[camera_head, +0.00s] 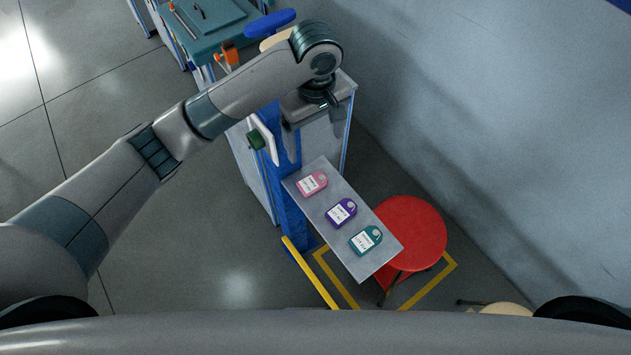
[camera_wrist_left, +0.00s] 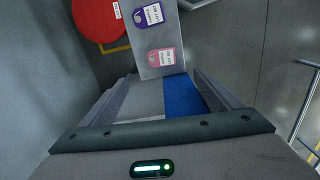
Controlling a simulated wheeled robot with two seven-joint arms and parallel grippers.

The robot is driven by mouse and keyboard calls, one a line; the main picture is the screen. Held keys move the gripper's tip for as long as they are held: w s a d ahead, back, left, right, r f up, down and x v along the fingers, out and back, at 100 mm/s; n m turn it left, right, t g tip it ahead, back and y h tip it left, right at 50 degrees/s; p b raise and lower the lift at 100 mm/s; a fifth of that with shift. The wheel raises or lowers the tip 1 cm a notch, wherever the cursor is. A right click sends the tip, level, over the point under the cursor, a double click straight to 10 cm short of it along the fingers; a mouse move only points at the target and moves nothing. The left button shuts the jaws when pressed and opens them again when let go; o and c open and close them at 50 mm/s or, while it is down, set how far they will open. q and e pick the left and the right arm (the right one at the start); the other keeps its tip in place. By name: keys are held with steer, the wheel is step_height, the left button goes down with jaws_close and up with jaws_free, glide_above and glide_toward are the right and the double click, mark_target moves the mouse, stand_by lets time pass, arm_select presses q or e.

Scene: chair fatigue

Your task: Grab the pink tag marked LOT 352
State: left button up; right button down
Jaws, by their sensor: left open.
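The pink tag (camera_head: 312,183) with a white label lies flat at the near-gripper end of a narrow grey shelf (camera_head: 345,250). A purple tag (camera_head: 341,212) and a teal tag (camera_head: 366,240) lie in a row beyond it. The label print is too small to read surely. My left gripper (camera_head: 316,146) is open and empty, apart from the pink tag and above the blue post end of the shelf. In the left wrist view the pink tag (camera_wrist_left: 161,57) shows just ahead of the fingertips (camera_wrist_left: 162,76), with the purple tag (camera_wrist_left: 150,15) farther on. My right gripper is out of view.
A round red stool (camera_head: 412,232) stands beside the shelf, partly under it. A cabinet with a grey top (camera_head: 345,88) is behind my left gripper. A yellow bar (camera_head: 310,272) is near the shelf's left side. A wall closes the right; the floor at left is open.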

arm_select(q)
steer(key=p, duration=0.3)
glide_above(314, 183)
steer(key=f, duration=1.2)
steer(key=shift+w+d+f, duration=0.1)
steer(key=shift+d+f, duration=0.05)
steer(key=shift+d, duration=0.05)
steer(key=shift+a+f+p, duration=0.15)
steer(key=shift+f+p, duration=0.3)
steer(key=shift+p, duration=0.05)
step_height(314, 183, down, 3)
steer(key=shift+a+p, duration=0.1)
steer(key=shift+p, duration=0.6)
steer(key=shift+f, duration=0.65)
steer(key=c, duration=1.1)
